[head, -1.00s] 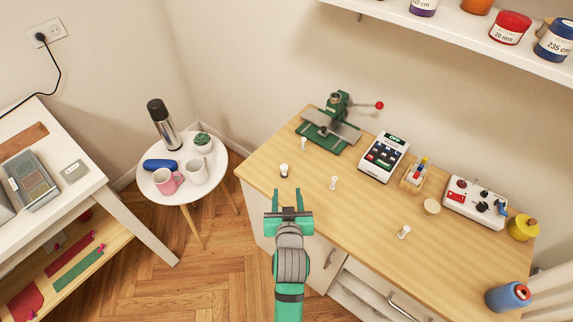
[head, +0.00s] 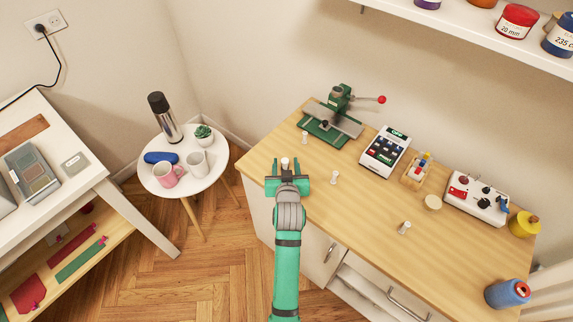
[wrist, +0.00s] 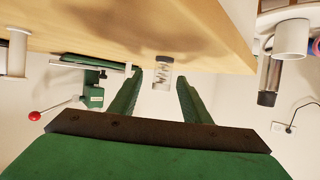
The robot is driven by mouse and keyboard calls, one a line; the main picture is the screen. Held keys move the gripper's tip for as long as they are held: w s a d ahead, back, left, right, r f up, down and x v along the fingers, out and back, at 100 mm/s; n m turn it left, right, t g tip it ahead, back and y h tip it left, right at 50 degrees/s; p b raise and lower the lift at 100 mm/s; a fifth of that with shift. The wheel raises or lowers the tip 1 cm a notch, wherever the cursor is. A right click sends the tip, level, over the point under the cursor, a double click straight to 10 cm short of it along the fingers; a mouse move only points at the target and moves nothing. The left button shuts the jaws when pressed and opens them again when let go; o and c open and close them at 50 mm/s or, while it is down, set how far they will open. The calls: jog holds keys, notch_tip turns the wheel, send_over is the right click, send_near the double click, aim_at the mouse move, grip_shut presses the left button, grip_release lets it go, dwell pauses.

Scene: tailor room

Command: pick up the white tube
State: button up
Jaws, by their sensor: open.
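My gripper (head: 285,167) is open at the near left part of the wooden tabletop. A small white tube (head: 284,162) with a dark band at its table end stands upright between the fingertips in the head view. The wrist view is upside down and shows this tube (wrist: 163,76) ahead, between the two green fingers, with clear space to each finger. Its lower part is hidden by my gripper in the head view. Other small white spool-like pieces stand on the table: one (head: 305,137) near the green press, one (head: 334,177) right of my gripper, one (head: 404,228) further right.
A green press (head: 333,122) with a red knob, a control box (head: 384,152), a thread rack (head: 417,172) and a white switch panel (head: 477,198) stand along the back of the tabletop (head: 370,215). A round side table (head: 214,168) with mugs and a flask stands to the left.

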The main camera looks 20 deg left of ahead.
jog(key=shift+w+a+f, duration=0.3)
jog(key=shift+w+a, duration=0.15)
jog(key=shift+w, duration=0.05)
jog(key=shift+d, duration=0.1)
jog(key=shift+c, duration=0.5)
grip_shut()
jog(key=shift+r, duration=0.1)
